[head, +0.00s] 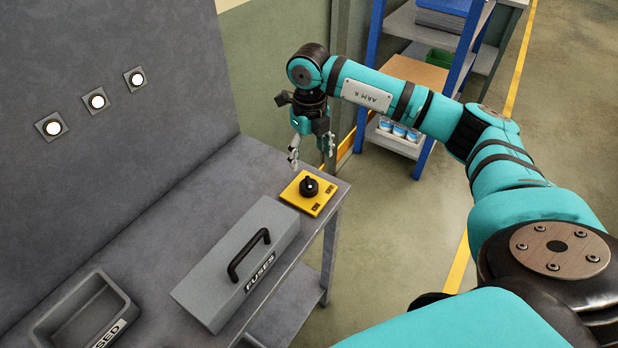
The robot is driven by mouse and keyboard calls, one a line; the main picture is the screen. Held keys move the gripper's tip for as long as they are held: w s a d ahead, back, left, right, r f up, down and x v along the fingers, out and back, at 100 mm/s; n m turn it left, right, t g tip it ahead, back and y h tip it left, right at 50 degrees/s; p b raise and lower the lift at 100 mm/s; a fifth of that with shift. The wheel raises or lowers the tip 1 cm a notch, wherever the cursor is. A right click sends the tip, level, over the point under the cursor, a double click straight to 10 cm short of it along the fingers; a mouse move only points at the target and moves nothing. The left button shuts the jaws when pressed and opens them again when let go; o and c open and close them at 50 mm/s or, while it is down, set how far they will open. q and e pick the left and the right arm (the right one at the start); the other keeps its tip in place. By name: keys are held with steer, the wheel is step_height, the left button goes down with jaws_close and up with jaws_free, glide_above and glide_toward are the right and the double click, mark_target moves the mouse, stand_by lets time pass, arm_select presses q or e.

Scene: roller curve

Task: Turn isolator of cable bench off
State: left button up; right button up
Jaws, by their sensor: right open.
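The isolator is a black rotary knob (309,187) on a yellow plate (299,203), at the right end of the grey bench (190,196) in the head view. Small dark labels sit on the plate; their text is too small to read. My right gripper (310,160) hangs pointing down just above and behind the knob, apart from it. Its fingers are open with nothing between them. My left gripper is not in view.
A grey box (215,284) marked FUSES, with a black handle (248,254), lies on the bench just in front of the plate. A grey open bin (78,310) is at the lower left. Three lit round lamps (97,101) are on the back panel. A blue-framed shelf (372,40) stands behind my right arm.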

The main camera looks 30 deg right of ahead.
mark_target(309, 181)
step_height(309, 181, down, 10)
steer(key=shift+f+p, duration=0.1)
steer(key=shift+p, duration=1)
steer(key=c, duration=1.2)
